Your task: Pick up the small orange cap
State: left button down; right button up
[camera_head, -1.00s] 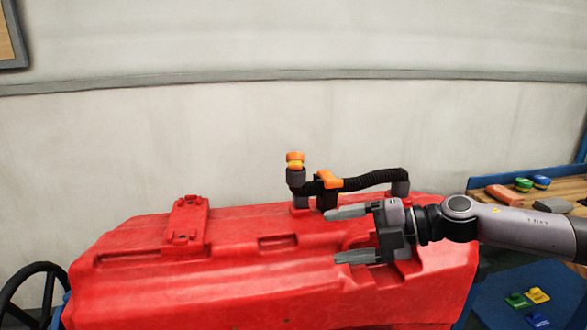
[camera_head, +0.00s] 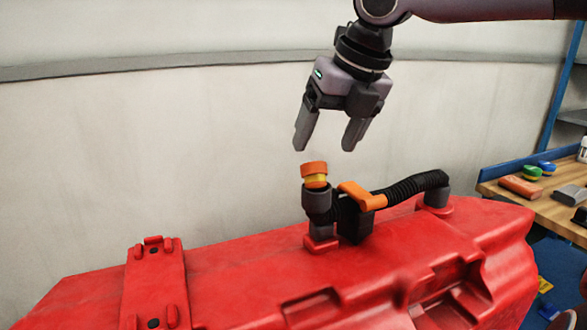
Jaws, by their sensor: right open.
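The small orange cap (camera_head: 314,169) sits on top of a yellow ring and a dark grey upright fitting (camera_head: 317,200) on the red tank (camera_head: 240,270). My right gripper (camera_head: 325,143) points downward just above the cap, with its two fingers spread on either side and nothing between them. The fingertips appear higher than the cap and do not touch it. My left gripper is not in view.
An orange clip or handle (camera_head: 362,195) and a black corrugated hose (camera_head: 412,186) run right from the fitting. A wooden bench (camera_head: 550,186) with several coloured items stands at the right. A pale wall (camera_head: 150,150) is behind the tank.

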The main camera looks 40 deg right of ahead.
aim_at(316, 163)
jog(key=shift+x, duration=3.5)
jog(key=shift+w+d+r, duration=0.1)
jog(key=c, duration=1.2)
jog(key=shift+o, duration=0.2)
